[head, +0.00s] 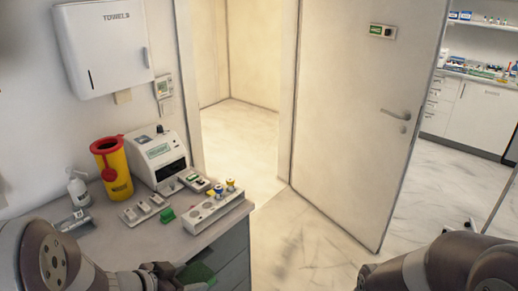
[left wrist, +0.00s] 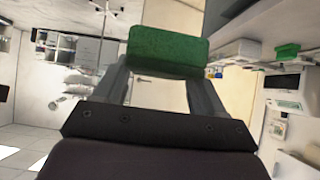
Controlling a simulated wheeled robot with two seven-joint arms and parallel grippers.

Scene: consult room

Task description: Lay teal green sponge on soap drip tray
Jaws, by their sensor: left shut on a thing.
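The teal green sponge (head: 197,272) is at the bottom of the head view, by the front edge of the counter. It also shows large in the left wrist view (left wrist: 168,47), between the two fingertips. My left gripper (head: 187,278) is shut on it and appears to hold it clear of the counter top. The grey soap drip tray (head: 74,220) lies on the counter at the left, in front of the white soap bottle (head: 77,188), well left of the sponge. My right arm shows at the lower right, but its gripper is out of view.
On the counter (head: 202,244) stand a yellow sharps bin (head: 112,168), a white device (head: 160,158), a rack with coloured caps (head: 217,208) and a small green object (head: 167,215). A towel dispenser (head: 103,47) hangs above.

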